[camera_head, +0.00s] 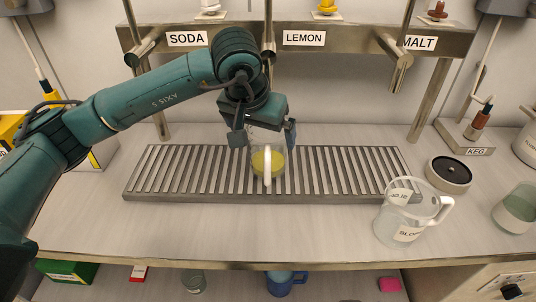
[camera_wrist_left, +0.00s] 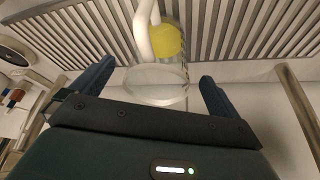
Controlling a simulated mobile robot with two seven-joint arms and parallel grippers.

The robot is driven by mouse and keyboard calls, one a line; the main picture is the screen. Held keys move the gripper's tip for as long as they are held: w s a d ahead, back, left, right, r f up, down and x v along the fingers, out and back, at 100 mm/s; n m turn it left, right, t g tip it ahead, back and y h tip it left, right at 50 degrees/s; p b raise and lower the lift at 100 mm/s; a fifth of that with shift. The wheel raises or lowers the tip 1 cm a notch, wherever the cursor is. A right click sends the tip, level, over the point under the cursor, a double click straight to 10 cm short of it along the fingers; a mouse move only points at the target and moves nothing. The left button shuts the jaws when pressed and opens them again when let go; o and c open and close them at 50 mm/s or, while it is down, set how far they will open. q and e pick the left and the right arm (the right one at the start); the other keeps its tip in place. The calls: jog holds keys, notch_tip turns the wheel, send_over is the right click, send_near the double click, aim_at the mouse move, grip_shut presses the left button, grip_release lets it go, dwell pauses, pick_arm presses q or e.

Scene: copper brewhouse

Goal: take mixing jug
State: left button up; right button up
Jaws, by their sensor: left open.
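A clear jug with yellow liquid and a white handle (camera_head: 267,166) stands upright on the slatted drip tray (camera_head: 345,184), below the lemon sign. My left gripper (camera_head: 264,137) is above it, pointing down, with its fingers open on either side of the jug's upper part. In the left wrist view the jug's handle and yellow liquid (camera_wrist_left: 168,41) show beyond the open fingers, with its round clear rim between them. I cannot tell whether the fingers touch the jug. My right gripper is not in view.
A clear jug with a slop label (camera_head: 407,217) stands at the tray's right front corner. A round black-topped dish (camera_head: 448,174) and a green-tinted glass (camera_head: 517,208) are further right. Taps, such as the malt tap (camera_head: 397,70), hang above the tray. The front left counter is clear.

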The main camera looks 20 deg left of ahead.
pick_arm(q)
jog(key=x, duration=0.4)
jog(key=shift+w+f+p, duration=0.3)
jog(key=shift+p, duration=0.05)
jog(key=shift+c, duration=0.6)
jog(key=c, duration=1)
jog(key=shift+c, duration=0.2)
jog(key=shift+r, duration=0.2)
